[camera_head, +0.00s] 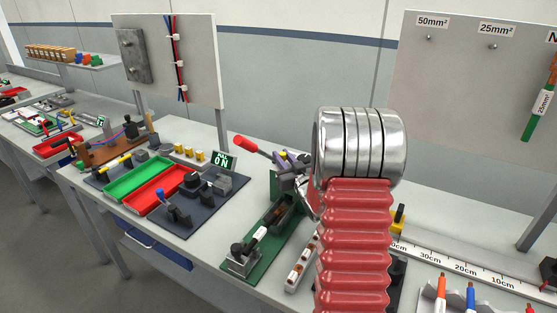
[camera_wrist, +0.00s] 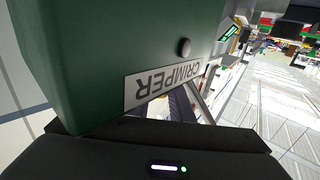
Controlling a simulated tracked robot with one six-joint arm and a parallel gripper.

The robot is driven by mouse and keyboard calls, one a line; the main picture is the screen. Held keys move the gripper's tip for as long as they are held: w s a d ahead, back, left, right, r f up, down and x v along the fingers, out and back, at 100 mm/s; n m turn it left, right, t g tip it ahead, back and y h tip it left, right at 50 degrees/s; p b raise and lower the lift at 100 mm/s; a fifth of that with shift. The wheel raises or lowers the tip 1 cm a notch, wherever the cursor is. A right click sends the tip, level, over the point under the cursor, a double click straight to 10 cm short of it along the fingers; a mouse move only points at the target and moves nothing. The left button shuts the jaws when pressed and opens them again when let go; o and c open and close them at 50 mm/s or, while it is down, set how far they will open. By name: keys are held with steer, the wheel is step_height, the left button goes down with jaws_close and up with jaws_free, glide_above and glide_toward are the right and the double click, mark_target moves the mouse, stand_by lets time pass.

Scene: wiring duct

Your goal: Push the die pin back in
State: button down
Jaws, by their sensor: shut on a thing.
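A green crimper base (camera_head: 258,245) stands on the bench, left of my arm. A dark channel and a grey clamp-like part sit on it. In the wrist view a large green block (camera_wrist: 105,60) labelled CRIMPER (camera_wrist: 165,85) fills the upper left. A dark round knob (camera_wrist: 184,47), perhaps the die pin, shows on its face; its depth cannot be told. My gripper (camera_head: 290,168) is above the base's back end, partly hidden by my arm. It is shut on what looks like a red-handled rod (camera_head: 250,147), pointing up left. The contact is unclear.
A white block with several holes (camera_head: 302,262) lies right of the crimper base. A green tray (camera_head: 138,178) and a red tray (camera_head: 160,192) stand to the left. A ruler rail (camera_head: 470,272) and upright coloured tools (camera_head: 470,296) are to the right.

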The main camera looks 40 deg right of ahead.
steer(key=shift+s+d+f, duration=0.1)
steer(key=shift+d+f, duration=0.05)
steer(key=shift+f, duration=0.2)
steer(key=c, duration=2)
jaws_free()
steer(key=shift+o, duration=0.8)
steer(key=shift+r, duration=0.1)
steer(key=v, duration=1.3)
steer(key=shift+s+a, duration=0.25)
steer(key=shift+a, duration=0.05)
steer(key=shift+w, duration=0.1)
